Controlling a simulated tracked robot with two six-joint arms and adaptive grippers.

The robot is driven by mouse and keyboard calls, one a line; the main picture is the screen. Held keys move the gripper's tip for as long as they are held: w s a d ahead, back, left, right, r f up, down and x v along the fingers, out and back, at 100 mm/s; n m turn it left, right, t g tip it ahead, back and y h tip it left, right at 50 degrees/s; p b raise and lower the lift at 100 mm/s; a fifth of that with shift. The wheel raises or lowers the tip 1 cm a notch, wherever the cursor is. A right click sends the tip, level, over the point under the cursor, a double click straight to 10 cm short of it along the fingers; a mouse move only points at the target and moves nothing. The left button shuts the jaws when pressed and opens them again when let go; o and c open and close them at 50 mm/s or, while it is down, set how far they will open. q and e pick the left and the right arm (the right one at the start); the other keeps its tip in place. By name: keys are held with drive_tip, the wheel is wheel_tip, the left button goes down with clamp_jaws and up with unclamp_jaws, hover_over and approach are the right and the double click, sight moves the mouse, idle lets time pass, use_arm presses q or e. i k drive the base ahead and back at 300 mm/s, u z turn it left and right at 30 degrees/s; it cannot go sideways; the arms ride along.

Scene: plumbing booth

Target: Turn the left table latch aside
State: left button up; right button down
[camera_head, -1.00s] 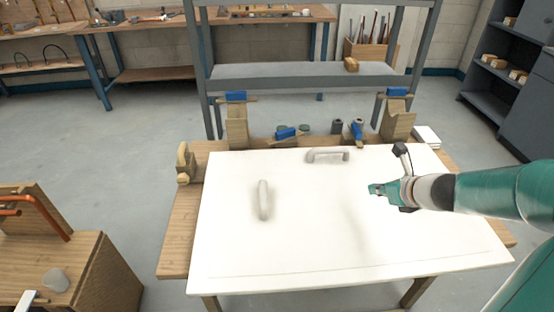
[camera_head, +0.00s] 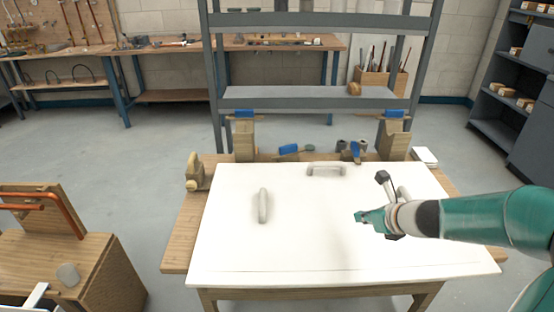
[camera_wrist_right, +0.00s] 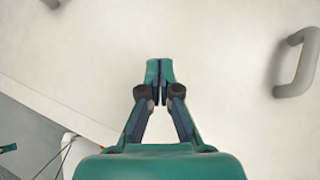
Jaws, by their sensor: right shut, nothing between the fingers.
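A white panel (camera_head: 300,240) lies on a wooden table (camera_head: 178,245). Two wooden posts with blue tops stand at its back edge, a left one (camera_head: 244,140) and a right one (camera_head: 394,140). The blue top of the left post (camera_head: 243,113) may be the left latch; I cannot tell for sure. My right gripper (camera_head: 358,216) is shut and empty over the right half of the panel, well right of and nearer than the left post. It also shows shut in the right wrist view (camera_wrist_right: 159,72). My left gripper is not in view.
Two grey handles stand on the panel, one at left (camera_head: 263,206) and one at the back (camera_head: 325,169). Blue-handled tools (camera_head: 289,149) lie behind it. A wooden block (camera_head: 194,172) sits at the table's left corner. A grey rack (camera_head: 310,95) stands behind.

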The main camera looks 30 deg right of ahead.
sight(289, 150)
drive_tip(key=z, duration=0.1)
drive_tip(key=i, duration=1)
drive_tip(key=u, duration=0.1)
